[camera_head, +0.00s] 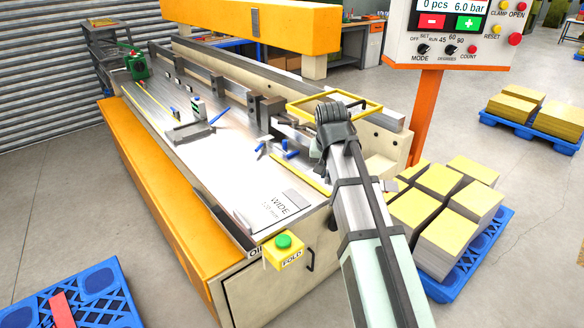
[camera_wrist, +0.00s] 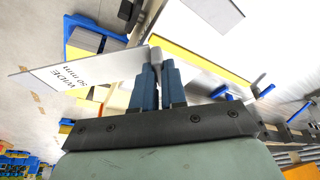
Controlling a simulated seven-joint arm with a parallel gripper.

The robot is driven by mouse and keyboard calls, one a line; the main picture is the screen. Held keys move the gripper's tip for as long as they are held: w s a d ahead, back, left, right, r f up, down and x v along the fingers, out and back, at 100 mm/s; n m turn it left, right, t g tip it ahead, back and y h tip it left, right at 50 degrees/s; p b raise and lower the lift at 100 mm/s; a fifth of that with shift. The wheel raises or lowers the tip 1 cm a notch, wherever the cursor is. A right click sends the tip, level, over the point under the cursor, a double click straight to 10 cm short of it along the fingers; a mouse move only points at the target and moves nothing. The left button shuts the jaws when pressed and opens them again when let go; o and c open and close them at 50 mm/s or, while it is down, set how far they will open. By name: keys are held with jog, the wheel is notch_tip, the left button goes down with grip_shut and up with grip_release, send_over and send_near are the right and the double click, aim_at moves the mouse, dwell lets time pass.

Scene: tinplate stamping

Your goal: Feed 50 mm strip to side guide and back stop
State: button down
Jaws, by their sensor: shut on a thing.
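In the wrist view, the blue fingers of my gripper (camera_wrist: 158,82) are closed on the edge of a thin pale strip (camera_wrist: 95,72) printed "WIDE 50 mm". The strip extends left from the fingertips, seemingly clear of the bed. In the head view, my wrist covers the fingertips and most of the strip, above the right end of the machine bed (camera_head: 185,105). A pale sliver just right of my arm may be part of it. A rail with dark blocks (camera_head: 271,112) runs along the bed's back. I cannot tell which parts are the side guide and back stop.
A pale sheet marked "WIDE 120 mm" (camera_head: 270,212) lies at the bed's near end. Blue-handled parts (camera_head: 281,147) stand on the bed near my wrist. A yellow frame (camera_head: 372,106) is behind my wrist. Stacked blocks (camera_head: 470,205) fill a pallet to the right.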

jog(key=shift+m, duration=0.6)
jog(key=d, duration=0.7)
jog(key=shift+d+f, duration=0.25)
jog(key=shift+d, duration=0.05)
jog(key=shift+w+d+f, duration=0.15)
jog(key=shift+w+d, duration=0.15)
jog(key=shift+d, duration=0.15)
jog(key=shift+w+d+f, duration=0.15)
jog(key=shift+w+d, duration=0.1)
jog(key=shift+d, duration=0.2)
jog(key=w+a+n, duration=0.1)
jog(key=a+n, duration=0.1)
jog(key=w+a+f+n+y, duration=0.1)
jog(key=w+a+n, duration=0.1)
jog(key=n, duration=0.1)
jog(key=w+a+n, duration=0.1)
jog(key=a+n, duration=0.1)
jog(key=a, duration=0.1)
jog(key=shift+w+f+n+g+y, duration=0.25)
jog(key=shift+w+n+g+y, duration=0.05)
jog(key=shift+w+n+y, duration=0.1)
jog(key=a+n, duration=0.1)
jog(key=w+a+n, duration=0.1)
jog(key=n, duration=0.1)
jog(key=shift+y, duration=0.4)
jog(key=shift+s, duration=0.1)
